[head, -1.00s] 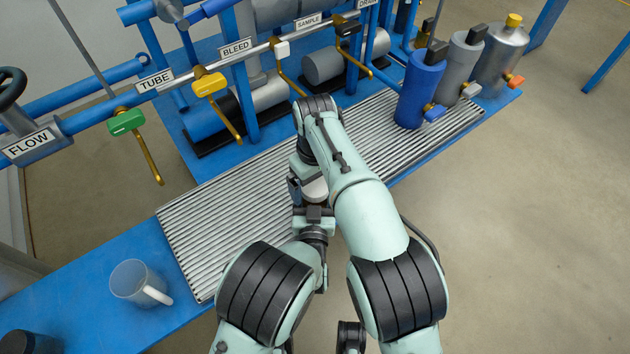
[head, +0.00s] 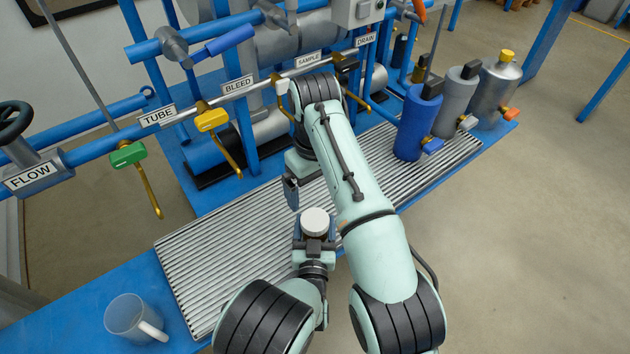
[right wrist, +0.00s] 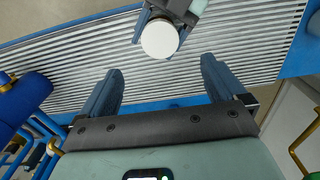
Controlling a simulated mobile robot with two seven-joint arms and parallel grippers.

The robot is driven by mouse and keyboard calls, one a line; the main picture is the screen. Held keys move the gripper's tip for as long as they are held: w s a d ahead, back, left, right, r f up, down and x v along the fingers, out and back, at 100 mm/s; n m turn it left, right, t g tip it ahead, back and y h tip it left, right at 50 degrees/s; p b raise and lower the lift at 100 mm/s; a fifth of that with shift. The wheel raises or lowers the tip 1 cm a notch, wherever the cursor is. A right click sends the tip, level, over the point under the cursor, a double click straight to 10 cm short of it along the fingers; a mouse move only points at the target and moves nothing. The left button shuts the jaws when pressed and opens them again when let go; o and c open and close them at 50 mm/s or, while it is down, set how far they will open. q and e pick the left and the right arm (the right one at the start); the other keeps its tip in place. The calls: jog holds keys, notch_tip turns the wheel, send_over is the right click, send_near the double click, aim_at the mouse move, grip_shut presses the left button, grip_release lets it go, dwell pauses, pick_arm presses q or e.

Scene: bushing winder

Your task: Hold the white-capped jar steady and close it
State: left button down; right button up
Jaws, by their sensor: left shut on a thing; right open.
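The white-capped jar (head: 315,222) is upright in my left gripper (head: 314,238), which is shut around its body over the slatted tray. Its white cap sits on top and looks level; how tightly it is seated cannot be told. The jar also shows in the right wrist view (right wrist: 159,39), beyond the fingertips, with my left gripper (right wrist: 167,22) around it. My right gripper (head: 292,195) is up and behind the jar, apart from it, partly hidden by my right arm. In the right wrist view my right gripper (right wrist: 160,68) is open with nothing between its fingers.
The slatted tray (head: 210,270) lies on the blue bench. A clear mug (head: 128,316) stands at the front left. Pipes with labelled valves, including a yellow one (head: 211,120), run behind. A blue cylinder (head: 415,125) and grey cylinders stand at the right.

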jog(key=shift+r, duration=0.65)
pick_arm(q)
grip_release()
jog(key=s+p, duration=0.1)
jog(key=s, duration=1.2)
jog(key=shift+s+a+p, duration=0.2)
jog(key=shift+a+p, duration=0.1)
jog(key=shift+p, duration=0.05)
pick_arm(e)
jog(key=shift+s+r, duration=0.25)
jog(key=shift+r, duration=0.8)
pick_arm(q)
jog(key=shift+s, duration=0.1)
pick_arm(e)
jog(key=shift+s, duration=0.1)
